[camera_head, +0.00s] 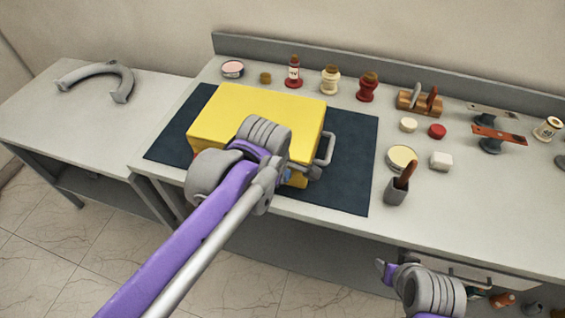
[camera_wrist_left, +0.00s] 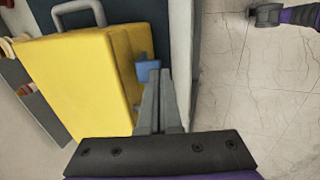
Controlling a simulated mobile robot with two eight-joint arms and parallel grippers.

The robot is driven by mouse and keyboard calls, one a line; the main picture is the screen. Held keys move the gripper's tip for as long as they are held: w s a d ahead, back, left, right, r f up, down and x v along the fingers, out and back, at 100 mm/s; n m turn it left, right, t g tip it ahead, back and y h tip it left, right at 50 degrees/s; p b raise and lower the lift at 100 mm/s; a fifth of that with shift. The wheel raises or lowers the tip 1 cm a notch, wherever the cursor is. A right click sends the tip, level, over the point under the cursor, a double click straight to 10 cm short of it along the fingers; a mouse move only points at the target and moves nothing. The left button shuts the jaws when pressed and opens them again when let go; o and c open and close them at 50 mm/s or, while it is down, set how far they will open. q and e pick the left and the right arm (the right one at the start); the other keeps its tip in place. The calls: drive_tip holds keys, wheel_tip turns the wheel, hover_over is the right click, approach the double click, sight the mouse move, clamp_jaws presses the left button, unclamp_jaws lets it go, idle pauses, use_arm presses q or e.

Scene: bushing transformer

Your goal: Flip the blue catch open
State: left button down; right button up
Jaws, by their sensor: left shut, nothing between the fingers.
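A yellow case (camera_head: 255,105) stands on a dark mat (camera_head: 350,150); its grey handle (camera_head: 326,150) is on its right side in the head view. The blue catch (camera_wrist_left: 147,70) sticks out from the case's front side in the left wrist view. A bit of blue (camera_head: 288,174) shows beside my arm in the head view. My left gripper (camera_wrist_left: 157,78) is shut and empty, its fingertips close beside the catch; I cannot tell if they touch it. My left arm hides part of the case's front. My right arm (camera_head: 425,288) is at the lower right, its jaws unclear.
Jars and bottles (camera_head: 330,79) line the back of the worktop (camera_head: 350,221). A cup with a brown-handled tool (camera_head: 397,190), a round tin (camera_head: 401,158) and a white block (camera_head: 441,160) stand right of the mat. A grey horseshoe-shaped piece (camera_head: 97,72) lies on the left table.

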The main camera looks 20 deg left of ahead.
use_arm(q)
drive_tip(key=t, duration=0.1)
drive_tip(key=s+f+t, duration=0.1)
drive_tip(key=shift+s+f+t, duration=0.25)
drive_tip(key=shift+t, duration=0.15)
drive_tip(key=shift+w, duration=0.15)
drive_tip(key=shift+w+r, duration=0.3)
drive_tip(key=shift+w, duration=0.2)
